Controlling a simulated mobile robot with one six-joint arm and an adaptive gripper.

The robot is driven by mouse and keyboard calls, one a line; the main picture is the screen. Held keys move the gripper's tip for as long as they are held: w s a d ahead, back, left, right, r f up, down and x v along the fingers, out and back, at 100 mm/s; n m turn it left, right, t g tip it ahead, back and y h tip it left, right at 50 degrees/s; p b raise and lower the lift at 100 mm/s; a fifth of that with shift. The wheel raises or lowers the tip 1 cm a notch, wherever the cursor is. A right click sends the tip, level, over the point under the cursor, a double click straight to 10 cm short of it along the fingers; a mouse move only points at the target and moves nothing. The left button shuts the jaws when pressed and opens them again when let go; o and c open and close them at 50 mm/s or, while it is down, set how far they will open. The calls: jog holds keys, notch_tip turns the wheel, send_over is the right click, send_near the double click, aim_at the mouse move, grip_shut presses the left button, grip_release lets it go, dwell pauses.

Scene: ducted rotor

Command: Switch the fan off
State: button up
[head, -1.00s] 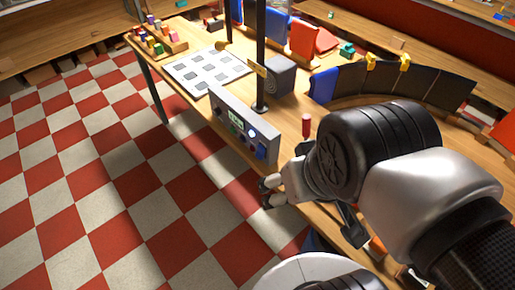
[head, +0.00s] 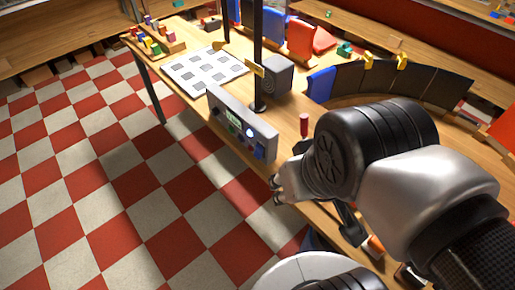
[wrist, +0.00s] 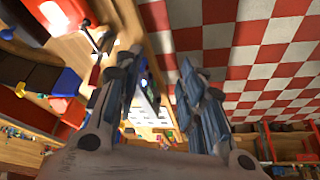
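A grey control box (head: 243,125) stands at the table's front edge in the head view. Its sloped face carries small knobs or buttons, a bright round light (head: 249,132) and a blue switch-like part (head: 259,151) at its right end. My gripper (head: 279,186) is just in front of and below the box's right end, apart from it. In the wrist view my gripper (wrist: 157,62) has its two fingers spread with nothing held, and part of the box (wrist: 150,95) shows between them. A grey cube with a round grille (head: 277,76) stands behind the box; I cannot tell whether it is the fan.
A dark post (head: 258,50) rises just behind the box. A red cylinder (head: 304,125) stands right of it. Curved dark panels (head: 390,82) stand behind my arm. A checkered sheet (head: 205,70) lies on the table. The tiled floor (head: 120,190) at left is clear.

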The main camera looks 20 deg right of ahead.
grip_shut()
dwell(1.4)
